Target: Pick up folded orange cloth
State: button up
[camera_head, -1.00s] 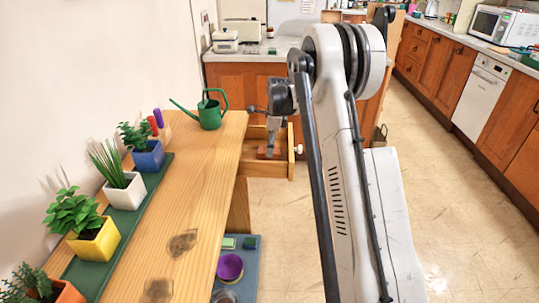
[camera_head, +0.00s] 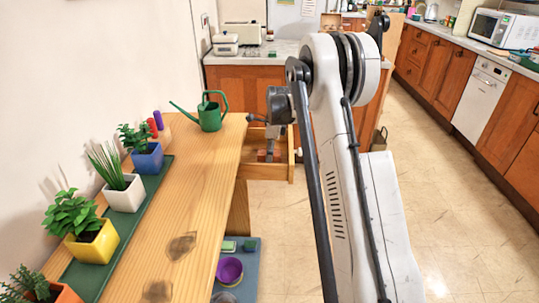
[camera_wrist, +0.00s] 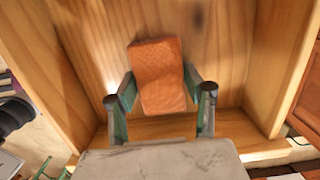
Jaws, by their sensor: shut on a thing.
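The folded orange cloth (camera_wrist: 160,72) is a small textured block in the wrist view, inside the open wooden drawer (camera_wrist: 225,30). My gripper (camera_wrist: 158,88) has one finger on each side of the cloth and is shut on it. In the head view my gripper (camera_head: 269,143) reaches down into the drawer (camera_head: 265,172) at the far right end of the wooden bench. The cloth shows there only as a small reddish patch (camera_head: 268,156) beneath the gripper. How far it is off the drawer floor I cannot tell.
The drawer walls stand close around my gripper. A green watering can (camera_head: 210,112) is on the bench (camera_head: 200,185) beside the drawer. Potted plants line a green mat (camera_head: 112,232) on the left. A purple bowl (camera_head: 229,269) sits on a lower shelf.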

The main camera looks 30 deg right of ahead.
notch_tip(320, 180, up, 10)
jog(key=shift+f+p, duration=0.1)
jog(key=shift+p, duration=0.6)
